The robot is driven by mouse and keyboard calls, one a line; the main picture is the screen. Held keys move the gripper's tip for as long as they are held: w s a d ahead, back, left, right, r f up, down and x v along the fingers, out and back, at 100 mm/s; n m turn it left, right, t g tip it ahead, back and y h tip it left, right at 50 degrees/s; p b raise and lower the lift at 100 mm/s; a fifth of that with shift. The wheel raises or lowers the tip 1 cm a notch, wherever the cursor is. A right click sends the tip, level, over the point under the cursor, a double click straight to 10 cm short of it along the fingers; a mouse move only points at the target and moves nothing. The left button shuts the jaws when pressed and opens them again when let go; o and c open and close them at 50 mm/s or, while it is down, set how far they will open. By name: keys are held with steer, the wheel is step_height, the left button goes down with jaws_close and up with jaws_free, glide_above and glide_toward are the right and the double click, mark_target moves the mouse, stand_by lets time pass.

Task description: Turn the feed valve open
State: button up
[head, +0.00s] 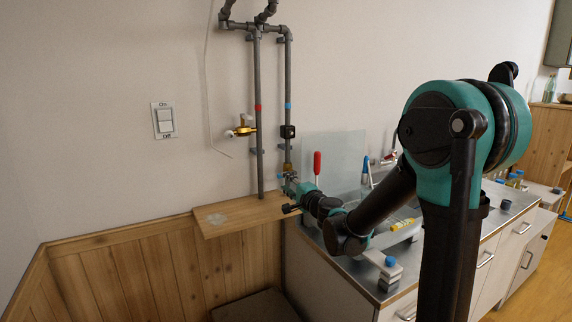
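A brass valve (245,130) with a pale handle sits on the left grey pipe, below a red band. A dark fitting (288,131) is on the right pipe, below a blue band. Lower on the right pipe is a small brass and greenish fitting (288,171). I cannot tell for sure which of these is the feed valve. My gripper (291,207) is low by the right end of the wooden ledge, below the lower fitting and well below the brass valve. Its fingers are small and partly hidden by my wrist, so I cannot tell whether they are open.
A wooden ledge (215,219) juts out under the pipes. A red-handled tool (317,164) and a clear panel (336,158) stand behind my wrist. The metal counter (365,275) holds bottles and a yellow item (402,225). A light switch (165,120) is on the left wall.

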steer(key=shift+x, duration=2.7)
jaws_close()
step_height(320, 180, up, 6)
steer(key=m, duration=1)
glide_above(278, 177)
steer(key=d, duration=0.3)
steer(key=shift+w+f, duration=0.15)
steer(key=shift+c, duration=0.2)
jaws_free()
steer(key=v, duration=0.6)
